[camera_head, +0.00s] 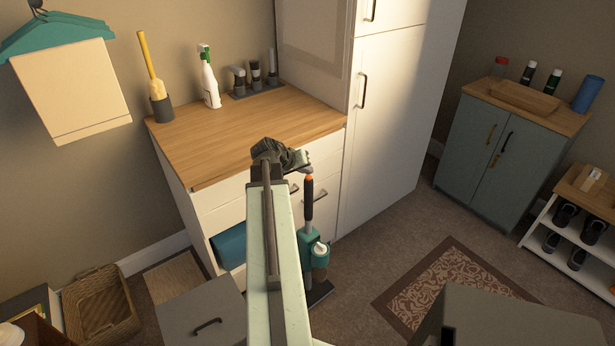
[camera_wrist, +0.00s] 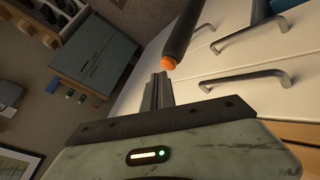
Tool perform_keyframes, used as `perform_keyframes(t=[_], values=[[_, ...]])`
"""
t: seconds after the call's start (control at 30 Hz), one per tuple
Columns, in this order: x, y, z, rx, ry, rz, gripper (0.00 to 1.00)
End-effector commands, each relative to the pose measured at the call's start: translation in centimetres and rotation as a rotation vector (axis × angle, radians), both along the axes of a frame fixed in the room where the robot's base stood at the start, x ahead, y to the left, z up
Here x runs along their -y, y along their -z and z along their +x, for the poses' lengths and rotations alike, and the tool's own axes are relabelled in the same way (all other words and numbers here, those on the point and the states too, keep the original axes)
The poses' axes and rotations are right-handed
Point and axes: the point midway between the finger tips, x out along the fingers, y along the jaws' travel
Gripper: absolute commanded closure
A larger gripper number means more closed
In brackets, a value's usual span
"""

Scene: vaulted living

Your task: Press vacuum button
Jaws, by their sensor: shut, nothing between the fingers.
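The upright vacuum (camera_head: 318,255) has a teal body with a white part and a dark stick with an orange piece (camera_head: 309,180) near its top. It stands on the floor in front of the white drawers. In the wrist view the dark stick (camera_wrist: 185,32) ends in the orange piece (camera_wrist: 170,63), close beyond my fingertips. My gripper (camera_head: 303,162) is at the top of the vacuum, its fingers together and empty; they also show in the wrist view (camera_wrist: 161,78). I cannot tell whether they touch the orange piece. No separate button is clear.
The white drawer unit (camera_head: 325,160) with a wooden top and bar handles is just behind the vacuum. A tall white cabinet (camera_head: 400,110) stands right of it. A grey-blue cabinet (camera_head: 480,150) is farther right. A patterned rug (camera_head: 455,285) lies on open floor.

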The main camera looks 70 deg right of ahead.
Motion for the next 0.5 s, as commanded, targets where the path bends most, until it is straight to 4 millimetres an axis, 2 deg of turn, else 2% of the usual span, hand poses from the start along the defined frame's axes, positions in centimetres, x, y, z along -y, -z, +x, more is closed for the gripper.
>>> perform_keyframes(t=[0.2,0.5], values=[[0.0,-2.8,0.0,0.0,0.0,0.0,1.0],[0.0,-6.0,0.0,0.0,0.0,0.0,1.0]])
